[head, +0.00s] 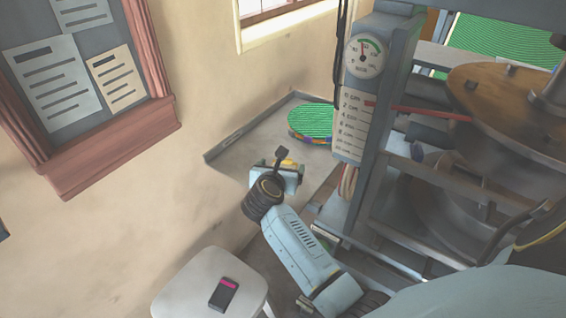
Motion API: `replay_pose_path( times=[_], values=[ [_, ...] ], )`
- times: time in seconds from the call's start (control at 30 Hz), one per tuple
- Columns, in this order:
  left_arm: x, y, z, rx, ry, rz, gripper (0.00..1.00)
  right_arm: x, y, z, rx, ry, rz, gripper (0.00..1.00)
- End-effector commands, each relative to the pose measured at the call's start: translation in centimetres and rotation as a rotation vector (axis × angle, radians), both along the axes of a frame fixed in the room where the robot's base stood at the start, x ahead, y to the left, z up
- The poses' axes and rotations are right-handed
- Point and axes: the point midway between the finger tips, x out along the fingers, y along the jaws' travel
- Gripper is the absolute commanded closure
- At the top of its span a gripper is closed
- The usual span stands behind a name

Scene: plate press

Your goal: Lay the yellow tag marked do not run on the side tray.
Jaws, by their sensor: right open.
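The side tray (238,160) is a grey surface with a raised rim, set against the beige wall in the head view. A small yellow patch (289,163), likely the yellow tag, shows at my right gripper, over the tray's near part. Its marking cannot be read, and most of it is hidden by the gripper. My right gripper (285,158) is open at the tray, with a dark finger pointing away from me. I cannot tell whether the patch lies on the tray or touches the fingers. My left gripper is not in view.
A round green ridged piece with a multicoloured edge (311,120) lies at the tray's back. The press column (377,90) with a dial gauge (366,54) stands right of the tray. A pale stool (181,286) holding a dark and pink device (224,294) is in front.

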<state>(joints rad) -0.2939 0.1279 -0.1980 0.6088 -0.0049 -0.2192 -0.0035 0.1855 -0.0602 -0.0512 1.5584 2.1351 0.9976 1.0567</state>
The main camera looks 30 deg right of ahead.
Motion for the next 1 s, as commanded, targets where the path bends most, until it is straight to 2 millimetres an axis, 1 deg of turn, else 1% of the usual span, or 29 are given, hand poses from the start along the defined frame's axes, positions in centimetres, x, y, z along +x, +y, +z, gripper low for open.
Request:
replay_pose_path(
  times=[0.03, 0.2, 0.3, 0.4, 0.57, 1.0],
  values=[
    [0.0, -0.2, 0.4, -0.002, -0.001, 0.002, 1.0, -0.9, 1.0, 0.5, 0.007, 0.0, 0.001, 0.11],
    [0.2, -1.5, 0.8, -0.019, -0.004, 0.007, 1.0, -3.3, 3.3, 1.9, 0.006, 0.0, -0.001, 0.11],
    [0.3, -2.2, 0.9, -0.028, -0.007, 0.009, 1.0, -4.5, 4.4, 2.6, 0.004, 0.0, -0.002, 0.11],
    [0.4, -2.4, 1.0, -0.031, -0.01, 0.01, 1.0, -5.2, 5.2, 3.0, 0.002, 0.0, 0.001, 0.11],
    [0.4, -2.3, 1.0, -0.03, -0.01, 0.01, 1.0, -5.8, 5.7, 3.3, 0.001, 0.001, 0.0, 0.11],
    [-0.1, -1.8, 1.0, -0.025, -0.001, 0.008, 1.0, -5.8, 5.7, 3.4, 0.0, 0.0, 0.0, 0.11]
  ],
)
